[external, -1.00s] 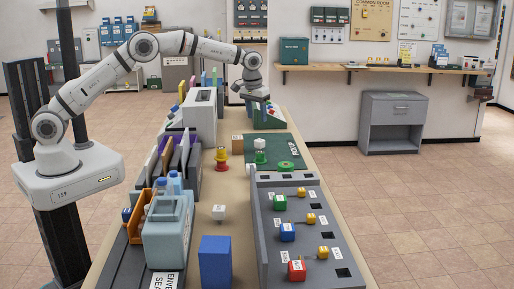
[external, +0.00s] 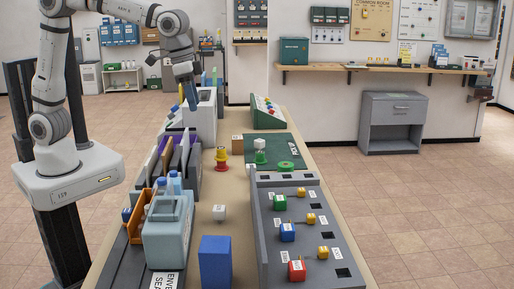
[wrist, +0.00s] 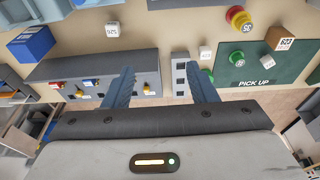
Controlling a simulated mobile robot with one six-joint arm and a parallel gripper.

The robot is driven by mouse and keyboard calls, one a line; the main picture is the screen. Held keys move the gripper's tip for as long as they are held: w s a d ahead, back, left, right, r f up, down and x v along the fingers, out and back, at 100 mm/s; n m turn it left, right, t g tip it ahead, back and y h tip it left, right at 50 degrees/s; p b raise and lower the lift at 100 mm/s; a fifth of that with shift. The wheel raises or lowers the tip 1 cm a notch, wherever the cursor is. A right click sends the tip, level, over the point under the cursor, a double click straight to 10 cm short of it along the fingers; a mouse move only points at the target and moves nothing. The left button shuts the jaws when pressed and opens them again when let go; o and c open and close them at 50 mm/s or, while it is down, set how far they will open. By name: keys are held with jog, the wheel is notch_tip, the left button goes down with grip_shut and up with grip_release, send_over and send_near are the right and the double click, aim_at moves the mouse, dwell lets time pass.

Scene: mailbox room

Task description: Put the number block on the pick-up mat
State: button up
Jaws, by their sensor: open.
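A small white block with a dark number (external: 219,212) sits on the bare tabletop in front of the mat; it also shows in the wrist view (wrist: 112,30). The green pick-up mat (external: 291,143) lies near the far right of the table, with its lettering visible in the wrist view (wrist: 256,84). My gripper (external: 190,101) is open and empty, high by the white box, well away from the number block. In the wrist view its blue fingers (wrist: 157,66) are spread with nothing between them.
A grey slotted panel (external: 300,215) with coloured blocks fills the right side. A red-yellow spool (external: 221,159) and brown numbered block (external: 237,145) stand by the mat. A blue box (external: 215,262), pale blue container (external: 167,232) and white box (external: 200,112) line the left.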

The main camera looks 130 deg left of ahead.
jog(key=s+d+m, duration=0.2)
jog(key=s+d, duration=0.2)
jog(key=d, duration=0.4)
jog(key=s+d+m, duration=0.2)
jog(key=s+d, duration=0.2)
jog(key=d, duration=0.4)
jog(key=s+d+f+m+t+h, duration=0.1)
jog(key=s+d+f+m, duration=0.3)
jog(key=s+d, duration=0.6)
jog(key=shift+s+d+m+h, duration=0.35)
jog(key=shift+s+m, duration=0.15)
jog(key=shift+s, duration=0.5)
